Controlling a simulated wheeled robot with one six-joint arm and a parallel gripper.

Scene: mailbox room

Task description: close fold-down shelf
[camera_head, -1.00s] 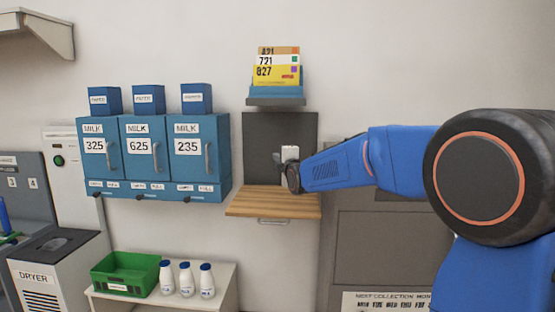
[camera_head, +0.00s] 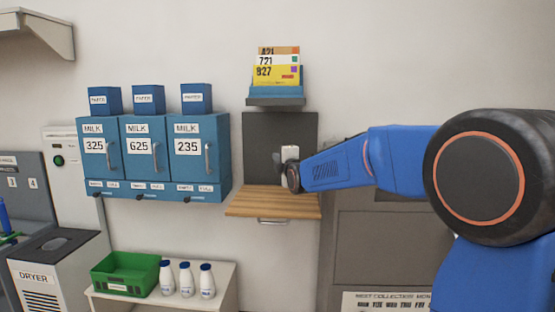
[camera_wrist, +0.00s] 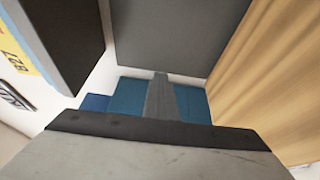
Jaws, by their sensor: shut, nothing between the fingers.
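The fold-down shelf (camera_head: 272,203) is a slatted wooden board, lowered and lying about level below a dark grey wall panel (camera_head: 262,140). A bar-like handle (camera_head: 271,221) shows under its front edge. My gripper (camera_head: 286,178) is just above the shelf's right half, in front of the panel. In the wrist view my gripper (camera_wrist: 160,80) is shut and empty, with the wooden shelf (camera_wrist: 275,85) on the right and the grey panel (camera_wrist: 170,35) at the top. I cannot tell whether my gripper touches the shelf.
A rack with numbered cards (camera_head: 276,75) is fixed above the panel. Blue milk boxes (camera_head: 153,160) hang to the left. A low white stand (camera_head: 222,285) holds a green crate (camera_head: 118,276) and milk bottles (camera_head: 186,281). A grey cabinet (camera_head: 375,245) stands to the right.

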